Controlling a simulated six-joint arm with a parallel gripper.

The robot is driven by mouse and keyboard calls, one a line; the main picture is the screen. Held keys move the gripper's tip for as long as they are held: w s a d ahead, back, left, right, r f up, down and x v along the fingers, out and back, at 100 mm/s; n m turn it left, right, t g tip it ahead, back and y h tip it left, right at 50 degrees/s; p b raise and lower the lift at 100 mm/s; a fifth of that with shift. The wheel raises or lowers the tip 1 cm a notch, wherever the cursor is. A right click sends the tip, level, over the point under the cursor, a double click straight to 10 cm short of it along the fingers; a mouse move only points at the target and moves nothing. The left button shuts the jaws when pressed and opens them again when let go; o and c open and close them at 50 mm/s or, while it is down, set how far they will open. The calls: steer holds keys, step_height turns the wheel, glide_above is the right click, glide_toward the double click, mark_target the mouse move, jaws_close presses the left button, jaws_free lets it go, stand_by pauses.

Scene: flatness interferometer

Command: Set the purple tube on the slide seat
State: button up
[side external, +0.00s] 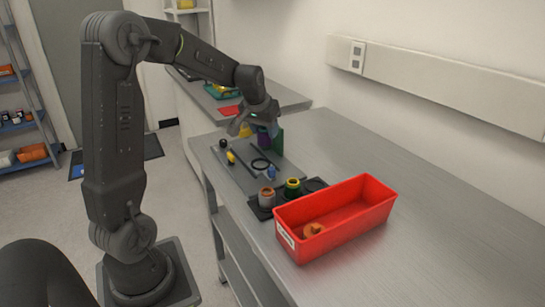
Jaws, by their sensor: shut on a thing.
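My gripper (264,125) is above the far part of the dark base plate on the bench, pointing down. It is shut on the purple tube (263,140), which shows just below the fingers. The tube looks upright; whether its lower end touches anything is too small to tell. A dark green upright piece (277,141) stands close to its right. On the dark plate (237,177) are a long rail, a black ring (260,164) and a small blue part (271,173). I cannot tell for sure which part is the slide seat.
A dark holder carries an orange-brown tube (267,197) and a green tube with a yellow top (292,187). A red bin (345,222) with an orange ring piece (312,229) stands at the front. Black and yellow knobs (231,157) rise at the plate's left. The right bench is clear.

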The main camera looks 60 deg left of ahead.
steer(key=s+a+r, duration=0.1)
steer(key=s+a, duration=0.8)
steer(key=w+d+f, duration=0.1)
steer(key=w+f, duration=0.1)
steer(key=w, duration=0.1)
steer(key=w+d+f, duration=0.2)
steer(key=w, duration=0.1)
steer(key=w+d+f, duration=0.2)
steer(key=w, duration=0.1)
steer(key=shift+w+f, duration=0.2)
steer(key=shift+f, duration=0.05)
steer(key=shift+w+f, duration=0.1)
steer(key=shift+f, duration=1.95)
steer(key=shift+f, duration=0.15)
steer(key=o, duration=0.9)
